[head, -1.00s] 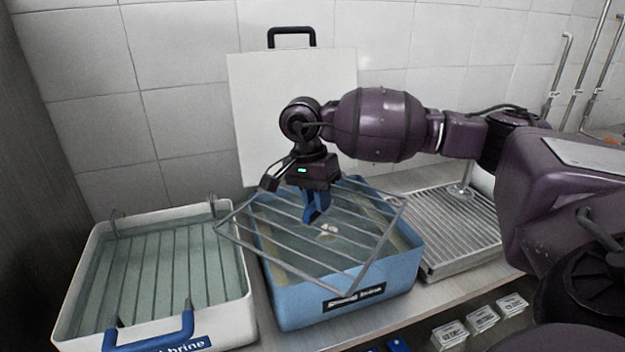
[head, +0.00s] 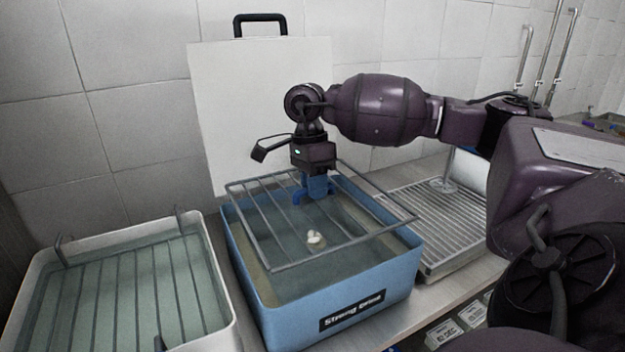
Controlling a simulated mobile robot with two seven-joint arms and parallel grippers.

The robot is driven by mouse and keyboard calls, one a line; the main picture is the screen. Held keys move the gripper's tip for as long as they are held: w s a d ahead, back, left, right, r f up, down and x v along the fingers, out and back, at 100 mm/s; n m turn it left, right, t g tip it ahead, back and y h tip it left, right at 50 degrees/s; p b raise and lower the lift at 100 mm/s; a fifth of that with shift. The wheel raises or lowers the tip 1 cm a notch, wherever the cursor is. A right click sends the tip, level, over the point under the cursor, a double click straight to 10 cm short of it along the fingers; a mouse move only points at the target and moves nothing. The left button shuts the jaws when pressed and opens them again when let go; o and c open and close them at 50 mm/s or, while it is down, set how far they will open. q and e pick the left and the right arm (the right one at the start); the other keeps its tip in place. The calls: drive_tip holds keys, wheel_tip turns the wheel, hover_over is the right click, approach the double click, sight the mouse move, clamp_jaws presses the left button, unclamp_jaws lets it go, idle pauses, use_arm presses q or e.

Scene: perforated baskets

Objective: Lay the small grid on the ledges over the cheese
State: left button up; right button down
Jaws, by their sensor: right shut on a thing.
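My right gripper (head: 314,192) is shut on the small grid (head: 268,228), a grey wire rack. It holds the grid above the blue tub (head: 335,290) labelled "Strong brine". A small pale piece (head: 315,239), perhaps the cheese, shows between the bars in the liquid. The ledges inside the tub cannot be made out. My left gripper is not in view.
A white tub (head: 215,285) with a grid in its liquid stands at the left. A slatted drain tray (head: 440,222) lies at the right. A white board (head: 215,110) with a black handle leans on the tiled wall behind. Small labelled blocks (head: 443,333) sit below the counter edge.

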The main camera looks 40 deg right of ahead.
sight(315, 232)
drive_tip(key=shift+f+b, duration=0.4)
drive_tip(key=shift+f, duration=0.95)
drive_tip(key=shift+f+b, duration=0.8)
drive_tip(key=shift+f, duration=1.5)
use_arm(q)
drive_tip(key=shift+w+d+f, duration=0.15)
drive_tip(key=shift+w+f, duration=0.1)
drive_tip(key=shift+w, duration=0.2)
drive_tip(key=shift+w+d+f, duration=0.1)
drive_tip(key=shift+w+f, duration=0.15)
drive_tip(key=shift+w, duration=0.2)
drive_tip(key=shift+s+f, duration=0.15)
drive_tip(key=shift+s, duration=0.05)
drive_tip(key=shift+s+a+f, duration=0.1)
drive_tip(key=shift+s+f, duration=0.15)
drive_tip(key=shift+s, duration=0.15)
use_arm(e)
drive_tip(key=shift+f, duration=0.1)
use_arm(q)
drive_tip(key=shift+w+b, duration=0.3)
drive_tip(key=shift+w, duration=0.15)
use_arm(e)
drive_tip(key=shift+f, duration=0.4)
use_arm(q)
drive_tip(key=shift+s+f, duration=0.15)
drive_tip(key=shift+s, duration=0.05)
use_arm(e)
drive_tip(key=shift+f, duration=0.15)
